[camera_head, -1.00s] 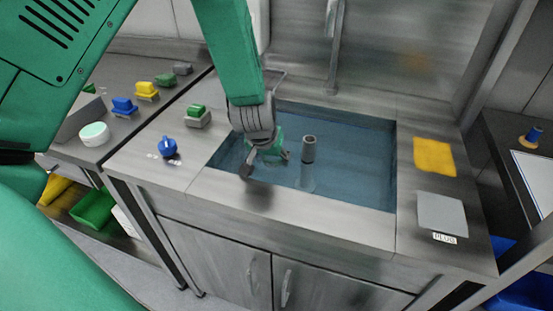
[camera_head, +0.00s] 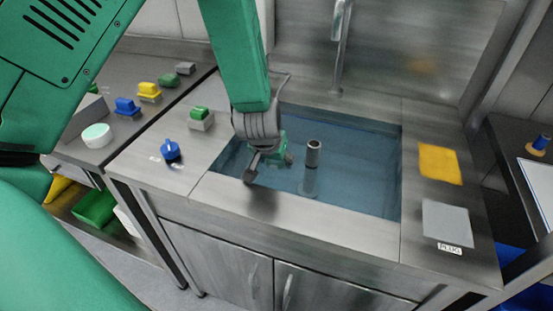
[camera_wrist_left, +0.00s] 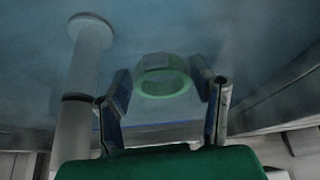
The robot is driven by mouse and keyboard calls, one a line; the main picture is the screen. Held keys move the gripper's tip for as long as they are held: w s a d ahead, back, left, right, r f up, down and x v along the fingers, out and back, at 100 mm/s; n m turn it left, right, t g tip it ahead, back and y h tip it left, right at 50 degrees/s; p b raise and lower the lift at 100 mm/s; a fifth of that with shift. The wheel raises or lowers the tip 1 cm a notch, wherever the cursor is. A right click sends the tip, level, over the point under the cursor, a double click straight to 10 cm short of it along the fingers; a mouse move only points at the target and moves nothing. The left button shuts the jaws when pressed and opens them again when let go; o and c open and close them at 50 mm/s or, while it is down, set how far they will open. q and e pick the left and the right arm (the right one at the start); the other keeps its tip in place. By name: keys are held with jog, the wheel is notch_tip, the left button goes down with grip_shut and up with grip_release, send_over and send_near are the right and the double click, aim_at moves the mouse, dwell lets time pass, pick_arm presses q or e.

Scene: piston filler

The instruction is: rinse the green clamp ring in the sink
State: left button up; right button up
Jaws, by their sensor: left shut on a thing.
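The green clamp ring (camera_wrist_left: 162,80) shows in the left wrist view as a pale green ring between the two fingers of my left gripper (camera_wrist_left: 163,95). My left gripper (camera_head: 268,168) is shut on it. In the head view the gripper points down into the left part of the sink (camera_head: 350,170), which holds bluish water. The ring is mostly hidden there by the fingers. I cannot tell how deep it sits in the water. My right gripper is not in view.
A grey standpipe (camera_head: 312,160) rises from the sink just right of the gripper. A tap (camera_head: 339,40) stands behind. A blue knob (camera_head: 170,150) and a green-topped block (camera_head: 201,117) are on the left counter. A yellow cloth (camera_head: 439,163) and a grey plate (camera_head: 446,222) lie on the right.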

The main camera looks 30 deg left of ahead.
aim_at(275, 167)
pick_arm(q)
jog(key=shift+g, duration=0.5)
jog(key=s+f, duration=0.1)
jog(key=s+d+f, duration=0.1)
jog(key=s, duration=0.1)
jog(key=shift+s+f, duration=0.1)
jog(key=shift+f, duration=0.1)
jog(key=shift+d+r+p, duration=0.1)
jog(key=shift+r+p, duration=0.65)
jog(key=shift+p, duration=0.15)
jog(key=p+v, duration=0.1)
jog(key=v, duration=0.2)
jog(key=shift+w+d+p, duration=0.15)
jog(key=shift+w+p, duration=0.1)
jog(key=shift+p, duration=0.15)
jog(key=shift+w+r+p, duration=0.1)
jog(key=shift+r+p, duration=0.2)
jog(key=shift+w+r+p, duration=0.25)
jog(key=shift+r+p, duration=0.25)
jog(key=shift+p, duration=0.1)
jog(key=shift+a+r+p, duration=0.3)
jog(key=shift+r+p, duration=0.55)
jog(key=shift+a+r+p, duration=0.35)
jog(key=shift+r+p, duration=0.45)
jog(key=shift+r, duration=0.05)
jog(key=shift+w+d+r, duration=0.1)
jog(key=shift+d, duration=0.3)
